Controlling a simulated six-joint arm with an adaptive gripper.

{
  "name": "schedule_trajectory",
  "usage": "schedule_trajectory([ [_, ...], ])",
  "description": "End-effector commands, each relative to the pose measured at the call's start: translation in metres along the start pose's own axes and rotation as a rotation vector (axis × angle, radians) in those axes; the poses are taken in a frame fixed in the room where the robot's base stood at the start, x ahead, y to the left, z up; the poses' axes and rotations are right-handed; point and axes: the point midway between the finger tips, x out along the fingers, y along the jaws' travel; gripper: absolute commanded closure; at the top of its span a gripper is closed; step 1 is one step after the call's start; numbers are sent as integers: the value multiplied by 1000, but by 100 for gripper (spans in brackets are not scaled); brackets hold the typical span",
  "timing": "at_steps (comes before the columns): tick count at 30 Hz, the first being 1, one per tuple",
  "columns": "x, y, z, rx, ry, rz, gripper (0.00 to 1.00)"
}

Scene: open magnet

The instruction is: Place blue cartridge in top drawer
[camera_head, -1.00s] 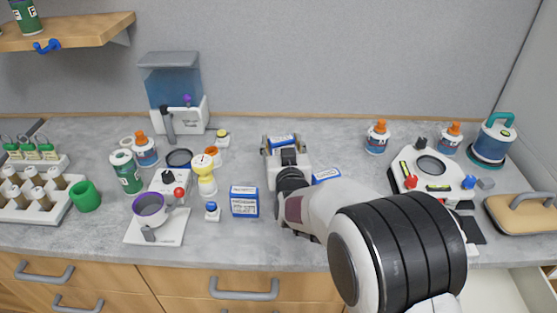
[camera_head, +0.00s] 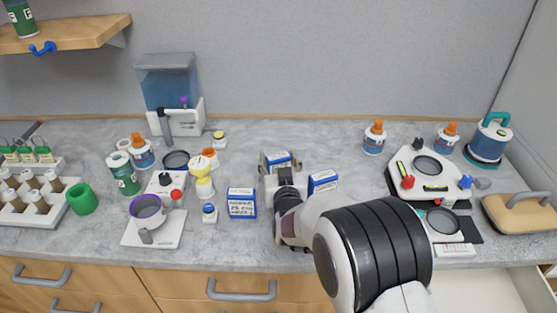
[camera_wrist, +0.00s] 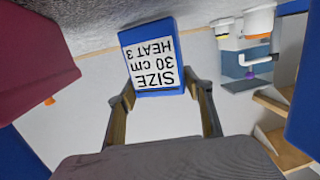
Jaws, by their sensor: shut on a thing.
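The blue cartridge (camera_head: 279,161), a blue box with a white label, is between the fingers of my gripper (camera_head: 280,168). In the wrist view the cartridge (camera_wrist: 155,58) shows its label upside down, reading SIZE 30 cm HEAT 3. My gripper (camera_wrist: 163,95) is shut on its sides there. Whether it is clear of the counter is hard to tell. An open drawer (camera_head: 480,292) shows its pale inside at the bottom right of the head view, to the right of my arm and below the counter edge.
Similar blue-and-white boxes stand left (camera_head: 242,203) and right (camera_head: 322,182) of my gripper. A white device (camera_head: 430,175) with knobs and a tan board (camera_head: 515,213) stand on the right. A cup on a scale (camera_head: 148,210) stands left. The counter behind my gripper is fairly clear.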

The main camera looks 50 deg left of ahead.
Motion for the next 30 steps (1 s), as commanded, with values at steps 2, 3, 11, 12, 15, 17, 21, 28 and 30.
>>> schedule_trajectory([
  [2,0,0,2,0,3,0,72],
  [3,1,0,2,0,3,0,72],
  [11,0,0,2,0,3,0,72],
  [12,1,0,3,0,2,0,72],
  [15,1,0,5,0,3,0,72],
  [17,1,0,5,-1,2,0,42],
  [21,1,0,5,-1,2,0,33],
  [28,1,0,5,-1,2,0,33],
  [30,1,0,4,-1,2,0,33],
])
